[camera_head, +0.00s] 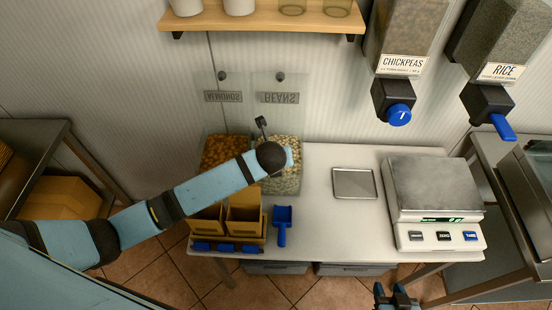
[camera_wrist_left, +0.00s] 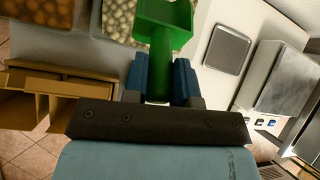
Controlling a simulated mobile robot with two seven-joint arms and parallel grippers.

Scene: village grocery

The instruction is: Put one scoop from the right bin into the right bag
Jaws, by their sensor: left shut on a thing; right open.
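My left gripper, in the left wrist view (camera_wrist_left: 160,85), is shut on the handle of a green scoop (camera_wrist_left: 165,45). The top edge cuts off the scoop's bowl; no beans show in its visible part. In the head view my left arm hides the scoop and covers part of the right bin (camera_head: 287,185), which holds pale beans. These beans also show beyond the scoop in the left wrist view. The right bag (camera_head: 243,222) is brown paper, upright and open, in front of the bins. My right gripper (camera_head: 396,290) is open and empty at the bottom edge.
The left bin (camera_head: 219,148) holds brown almonds. The left bag (camera_head: 207,218) stands beside the right one. A blue scoop (camera_head: 282,222) lies right of the bags. A grey plate (camera_head: 354,183) and a scale (camera_head: 432,188) stand on the right; white counter is free around the plate.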

